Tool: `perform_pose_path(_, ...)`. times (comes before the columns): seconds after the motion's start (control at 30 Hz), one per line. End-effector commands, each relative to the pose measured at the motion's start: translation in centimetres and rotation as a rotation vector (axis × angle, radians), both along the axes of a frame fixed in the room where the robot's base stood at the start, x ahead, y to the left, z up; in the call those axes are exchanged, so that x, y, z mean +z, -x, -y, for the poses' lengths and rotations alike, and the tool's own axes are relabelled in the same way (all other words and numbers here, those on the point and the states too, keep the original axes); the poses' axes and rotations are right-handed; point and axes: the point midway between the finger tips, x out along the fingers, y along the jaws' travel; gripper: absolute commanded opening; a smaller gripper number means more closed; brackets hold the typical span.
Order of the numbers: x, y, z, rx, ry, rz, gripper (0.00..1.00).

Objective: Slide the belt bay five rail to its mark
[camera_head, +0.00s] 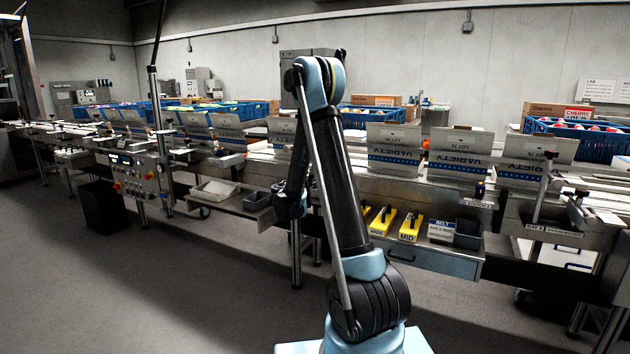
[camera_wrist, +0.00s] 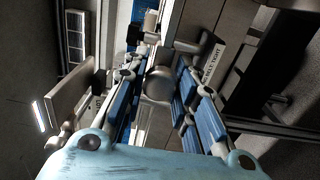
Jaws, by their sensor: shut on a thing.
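My gripper (camera_wrist: 158,72) has its blue-padded fingers on either side of a round grey knob (camera_wrist: 158,86) in the wrist view and is shut on it. A metal bar (camera_wrist: 184,45) runs close beyond the knob. I cannot tell which bay's rail the knob belongs to, and no mark can be made out. In the head view my gripper (camera_head: 290,206) is dark and partly hidden by my arm, beside the conveyor's near edge. A white label (camera_wrist: 212,62), ending in what looks like "TIGHT", is right of the fingers in the wrist view.
Variety cartons (camera_head: 395,158) stand along the conveyor. A grey bin (camera_head: 257,201) and a control panel (camera_head: 138,176) are to the left. The near left floor is clear.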

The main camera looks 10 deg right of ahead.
Motion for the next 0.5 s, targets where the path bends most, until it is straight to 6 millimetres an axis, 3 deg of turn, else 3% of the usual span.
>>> perform_pose_path(0.3,-0.19,0.91,-0.55,0.000,-0.006,-0.002,0.00)
perform_pose_path(0.33,-0.20,0.92,-0.56,0.000,-0.006,-0.002,0.28)
perform_pose_path(0.4,-0.17,0.90,-0.56,0.000,-0.005,-0.001,0.44)
perform_pose_path(0.5,-0.13,0.86,-0.54,0.000,-0.005,-0.001,0.47)
